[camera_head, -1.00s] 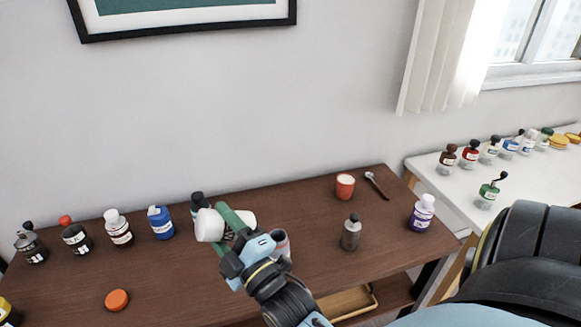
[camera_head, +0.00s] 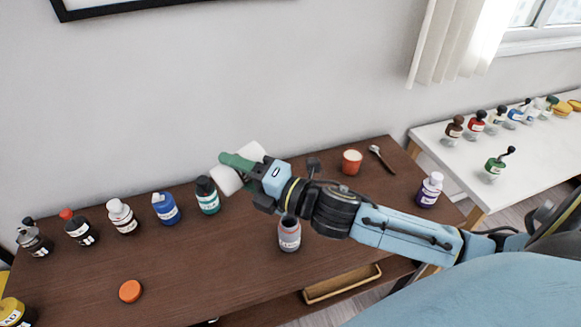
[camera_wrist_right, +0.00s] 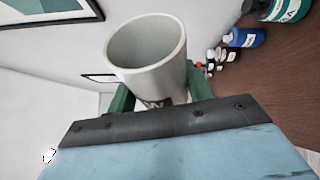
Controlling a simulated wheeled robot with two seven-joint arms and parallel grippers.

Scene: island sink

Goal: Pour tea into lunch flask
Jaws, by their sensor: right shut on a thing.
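My right gripper (camera_head: 247,165) is shut on a white cylindrical cup (camera_head: 228,180), held above the back of the brown table. In the right wrist view the cup (camera_wrist_right: 150,75) sits between the green fingers (camera_wrist_right: 160,98), its open mouth facing the camera; I see no liquid in the visible part of its inside. A grey-white labelled jar with a dark top opening (camera_head: 289,236), possibly the lunch flask, stands upright below my right forearm, apart from the cup. An orange round lid (camera_head: 130,291) lies at the front left. My left gripper is not in view.
Bottles stand along the table's back left, including a green one (camera_head: 207,195) below the cup and a blue one (camera_head: 166,208). An orange cup (camera_head: 351,162), a spoon (camera_head: 382,159) and a purple bottle (camera_head: 428,190) are at the right. The front middle is mostly clear.

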